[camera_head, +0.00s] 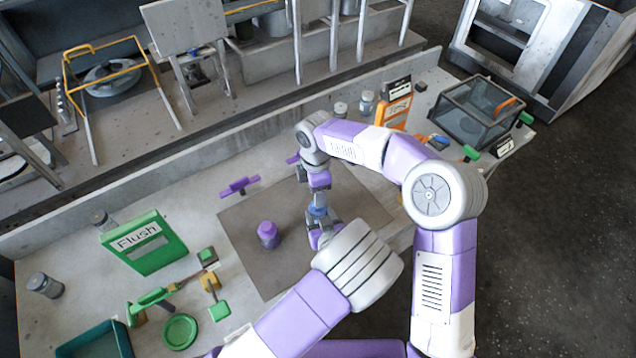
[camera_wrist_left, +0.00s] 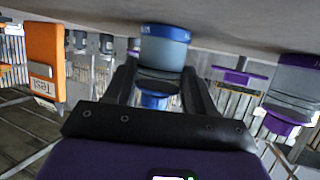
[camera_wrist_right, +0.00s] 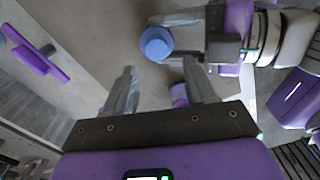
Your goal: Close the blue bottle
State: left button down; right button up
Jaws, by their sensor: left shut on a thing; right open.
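The blue bottle (camera_wrist_left: 165,62) has a grey body with blue at its base and top, and stands upright on the table. My left gripper (camera_head: 319,222) is shut around its body. In the right wrist view, its round blue cap (camera_wrist_right: 157,43) shows from above, between my left fingers. The cap appears to sit on the bottle; I cannot tell how tight. My right gripper (camera_wrist_right: 160,85) is open and empty, its fingers apart and short of the cap. In the head view, the arms partly hide the bottle (camera_head: 317,210).
A purple bottle (camera_head: 268,234) stands close by on the grey mat (camera_head: 270,275). A purple part (camera_head: 240,187) lies past the mat's edge. A green Flush sign (camera_head: 143,243), green tray (camera_head: 95,342) and orange sign (camera_head: 394,110) stand farther off.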

aim_at(318, 212)
jog(key=n, duration=0.2)
jog(key=r+n, duration=0.1)
jog(key=n, duration=0.3)
jog(key=r+n, duration=0.1)
jog(key=n, duration=0.1)
jog(key=shift+w+d+r, duration=0.15)
jog(key=shift+w, duration=0.05)
jog(key=shift+f, duration=4)
jog(key=shift+c, duration=0.2)
